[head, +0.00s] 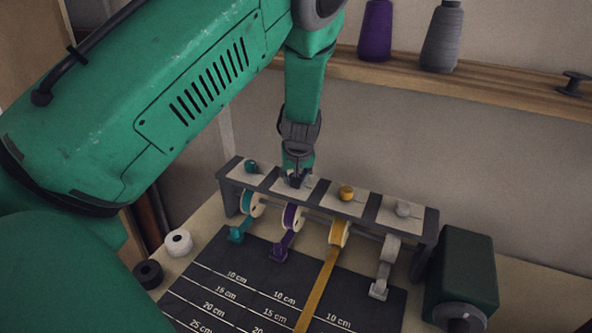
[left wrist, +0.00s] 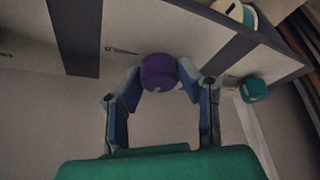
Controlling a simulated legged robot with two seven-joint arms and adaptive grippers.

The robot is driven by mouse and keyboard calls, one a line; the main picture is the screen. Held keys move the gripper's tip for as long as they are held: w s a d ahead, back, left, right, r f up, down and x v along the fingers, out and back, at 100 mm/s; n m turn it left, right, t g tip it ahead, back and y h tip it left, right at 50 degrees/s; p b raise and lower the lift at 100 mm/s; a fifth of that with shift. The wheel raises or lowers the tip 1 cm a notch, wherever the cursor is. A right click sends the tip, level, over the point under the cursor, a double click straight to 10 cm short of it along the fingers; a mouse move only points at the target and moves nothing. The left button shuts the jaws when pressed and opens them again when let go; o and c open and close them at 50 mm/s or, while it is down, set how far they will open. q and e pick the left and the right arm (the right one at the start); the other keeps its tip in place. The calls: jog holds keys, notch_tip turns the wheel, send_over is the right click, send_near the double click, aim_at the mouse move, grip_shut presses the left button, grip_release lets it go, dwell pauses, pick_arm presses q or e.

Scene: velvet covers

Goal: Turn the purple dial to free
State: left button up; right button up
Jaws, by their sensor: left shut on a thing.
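The purple dial (left wrist: 159,72) sits on a white panel of the ribbon rack (head: 372,205). My left gripper (left wrist: 160,80) comes from above and is shut on the purple dial, with one finger on each side of it. In the head view the left gripper (head: 297,178) hides most of that dial. Below it hangs the purple ribbon spool (head: 291,218). The marking for free cannot be read in either view. My right gripper does not show.
A teal dial (head: 251,166) is left of the gripper; a yellow dial (head: 346,192) and a grey dial (head: 403,209) are to its right. A yellow ribbon (head: 319,287) runs over the dark measuring mat (head: 230,290). A dark green box (head: 461,270) stands at the right.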

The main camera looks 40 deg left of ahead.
pick_arm(q)
jog(key=shift+s+d+f+n, duration=0.15)
jog(key=shift+f+n, duration=0.05)
jog(key=shift+n, duration=0.2)
jog(key=o, duration=1.1)
jog(key=shift+o, duration=0.2)
jog(key=shift+r, duration=0.1)
jog(key=shift+r, duration=0.2)
jog(key=v, duration=1.1)
jog(key=shift+w+d, duration=0.2)
jog(key=shift+w, duration=0.05)
jog(key=shift+a+r, duration=0.1)
jog(key=shift+r, duration=0.05)
